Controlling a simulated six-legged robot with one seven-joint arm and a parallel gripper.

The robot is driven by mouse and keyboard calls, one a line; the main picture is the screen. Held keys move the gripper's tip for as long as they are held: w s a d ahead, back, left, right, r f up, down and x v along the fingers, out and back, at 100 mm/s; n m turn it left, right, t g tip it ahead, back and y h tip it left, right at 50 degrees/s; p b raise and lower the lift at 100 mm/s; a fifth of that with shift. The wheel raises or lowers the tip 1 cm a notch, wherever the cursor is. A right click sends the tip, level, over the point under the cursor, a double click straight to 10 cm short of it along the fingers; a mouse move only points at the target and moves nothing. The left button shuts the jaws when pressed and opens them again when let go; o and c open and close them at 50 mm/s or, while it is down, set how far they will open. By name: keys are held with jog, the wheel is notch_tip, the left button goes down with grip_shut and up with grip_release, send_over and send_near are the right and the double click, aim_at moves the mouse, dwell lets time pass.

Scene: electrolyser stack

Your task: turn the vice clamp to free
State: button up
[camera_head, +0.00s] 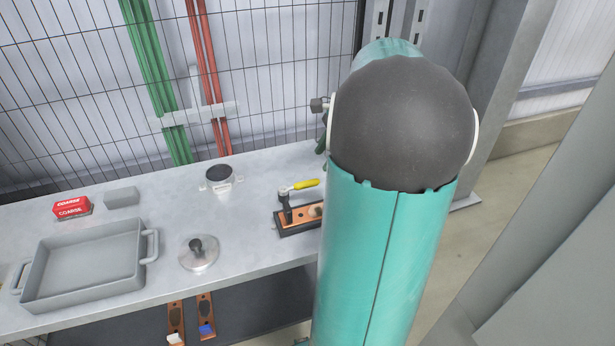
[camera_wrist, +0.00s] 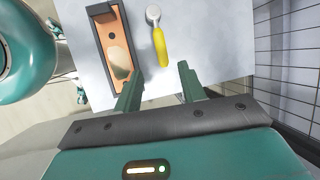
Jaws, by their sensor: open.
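The vice clamp has a yellow handle (camera_head: 306,184) on a dark upright post (camera_head: 285,207), at the right part of the bench in the head view. It stands by a dark base holding a copper plate (camera_head: 297,219) with a dark patch. In the wrist view the yellow handle (camera_wrist: 160,46) runs from a round pale pivot (camera_wrist: 153,14) toward my gripper (camera_wrist: 158,84). The copper plate (camera_wrist: 115,45) lies left of it. My gripper is open and empty, its two green fingers apart, with the handle's end just beyond the gap. My arm hides most of my gripper in the head view.
The grey bench (camera_head: 150,200) also bears a grey tray (camera_head: 85,265), a round lid with a knob (camera_head: 199,256), a round dark-topped device (camera_head: 219,178), a red "COARSE" block (camera_head: 72,208) and a grey block (camera_head: 121,197). A wire mesh fence (camera_head: 270,80) stands behind.

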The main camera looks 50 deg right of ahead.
aim_at(307, 182)
jog(key=x, duration=0.9)
jog(key=shift+w+f, duration=0.2)
grip_shut()
